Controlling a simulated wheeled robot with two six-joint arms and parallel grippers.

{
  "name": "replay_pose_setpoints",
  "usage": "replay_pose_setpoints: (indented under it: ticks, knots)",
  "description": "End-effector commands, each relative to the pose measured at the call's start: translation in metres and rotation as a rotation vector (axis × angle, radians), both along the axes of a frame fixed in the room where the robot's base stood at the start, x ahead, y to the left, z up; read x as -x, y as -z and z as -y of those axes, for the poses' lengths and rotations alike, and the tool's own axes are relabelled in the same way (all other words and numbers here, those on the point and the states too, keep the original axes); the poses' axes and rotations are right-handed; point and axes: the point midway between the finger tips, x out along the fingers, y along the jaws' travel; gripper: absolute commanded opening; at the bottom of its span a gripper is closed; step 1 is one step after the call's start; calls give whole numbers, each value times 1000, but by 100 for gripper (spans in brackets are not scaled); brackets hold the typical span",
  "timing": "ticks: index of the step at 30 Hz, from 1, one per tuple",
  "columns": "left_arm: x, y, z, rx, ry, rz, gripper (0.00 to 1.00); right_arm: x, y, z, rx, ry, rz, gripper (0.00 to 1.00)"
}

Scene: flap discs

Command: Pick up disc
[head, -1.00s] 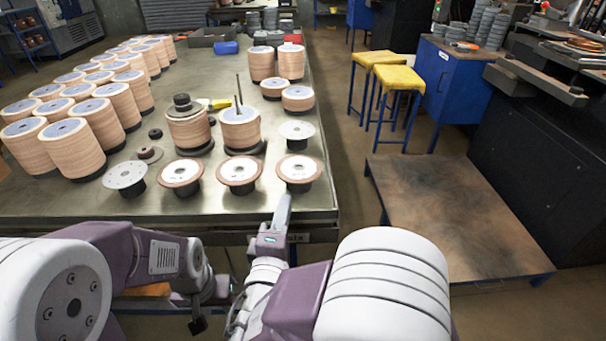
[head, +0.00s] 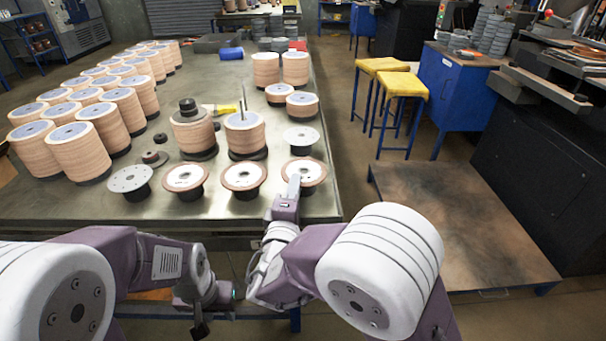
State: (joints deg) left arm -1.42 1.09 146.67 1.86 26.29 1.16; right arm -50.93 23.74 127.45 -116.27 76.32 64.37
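A front row of flanged stands lines the near table edge. Flap discs with tan rims and white centres top three of them: a left one (head: 184,178), a middle one (head: 243,176) and a right one (head: 316,172). My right gripper (head: 294,182) reaches over the near left part of the right disc and hides some of it. Its fingers are seen edge-on, so their opening and any contact are unclear. My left gripper (head: 200,326) hangs low before the table, apart from the discs, its fingers too dark to read.
Bare grey-topped stands (head: 130,178) (head: 300,136) flank the discs. Tall disc stacks (head: 78,150) crowd the table's left; two spindle stacks (head: 246,136) stand behind the row. The metal table (head: 220,208) has a clear front strip. A low platform (head: 450,220) lies to the right.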

Motion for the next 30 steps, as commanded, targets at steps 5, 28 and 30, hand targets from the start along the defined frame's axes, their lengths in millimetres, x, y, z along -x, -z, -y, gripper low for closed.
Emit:
replay_pose_setpoints:
  ticks: [5, 28, 30]
  knots:
    - [0, 0, 0, 0, 0, 0, 36, 0, 0, 0, 0, 0, 0, 0]
    - [0, 0, 0, 0, 0, 0, 36, 1, 0, 0, 0, 0, -1, 0]
    - [0, 0, 0, 0, 0, 0, 36, 1, 0, 0, 0, 0, -1, 0]
